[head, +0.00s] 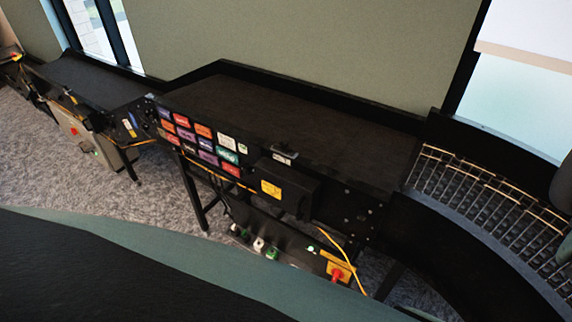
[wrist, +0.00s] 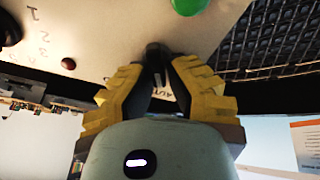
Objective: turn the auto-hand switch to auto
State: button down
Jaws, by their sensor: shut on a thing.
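In the wrist view my gripper (wrist: 158,72) is shut on a small black switch handle (wrist: 155,48) on a beige control panel (wrist: 110,28). Its two black-and-yellow fingers close in on the handle from both sides. My gripper does not show in the head view.
In the wrist view, a green button (wrist: 190,5), a black knob (wrist: 8,26) beside numbers and a dark red button (wrist: 71,63) are nearby. In the head view, a belt conveyor (head: 290,110) meets a curved roller section (head: 490,205); a red switch (head: 337,274) sits below.

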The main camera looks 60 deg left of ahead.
jog(key=shift+f, duration=0.1)
jog(key=c, duration=1)
grip_release()
